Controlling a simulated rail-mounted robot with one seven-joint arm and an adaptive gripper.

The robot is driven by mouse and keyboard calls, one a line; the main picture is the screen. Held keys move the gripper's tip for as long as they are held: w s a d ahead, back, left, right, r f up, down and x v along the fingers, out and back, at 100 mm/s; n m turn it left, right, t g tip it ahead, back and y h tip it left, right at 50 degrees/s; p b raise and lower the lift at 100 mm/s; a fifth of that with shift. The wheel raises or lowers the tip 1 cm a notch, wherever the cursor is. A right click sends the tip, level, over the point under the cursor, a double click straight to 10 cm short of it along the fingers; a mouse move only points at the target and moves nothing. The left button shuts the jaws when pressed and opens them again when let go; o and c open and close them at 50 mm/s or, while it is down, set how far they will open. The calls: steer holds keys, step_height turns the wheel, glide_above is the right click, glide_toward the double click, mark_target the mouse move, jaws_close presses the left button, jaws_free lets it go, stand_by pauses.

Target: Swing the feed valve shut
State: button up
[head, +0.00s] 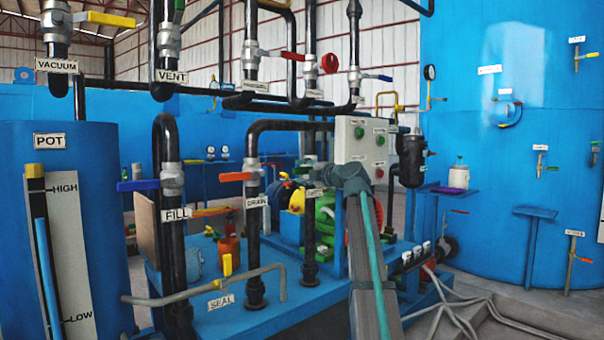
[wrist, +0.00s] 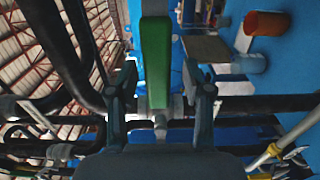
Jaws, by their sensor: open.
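In the wrist view a green lever handle (wrist: 156,62) lies between the two fingers of my gripper (wrist: 160,82). The fingers are open, with a visible gap on each side of the handle. The handle stands crosswise to a dark pipe (wrist: 265,103) that runs across the picture. No label shows on this valve in the wrist view, so I cannot read whether it is the feed valve.
A control box (head: 362,142) stands just behind my gripper. Overhead pipes with several levers hang above. A blue tank (head: 510,130) stands at right.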

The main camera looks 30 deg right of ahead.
steer(key=v, duration=1.1)
steer(key=shift+s, duration=0.25)
steer(key=shift+d, duration=0.1)
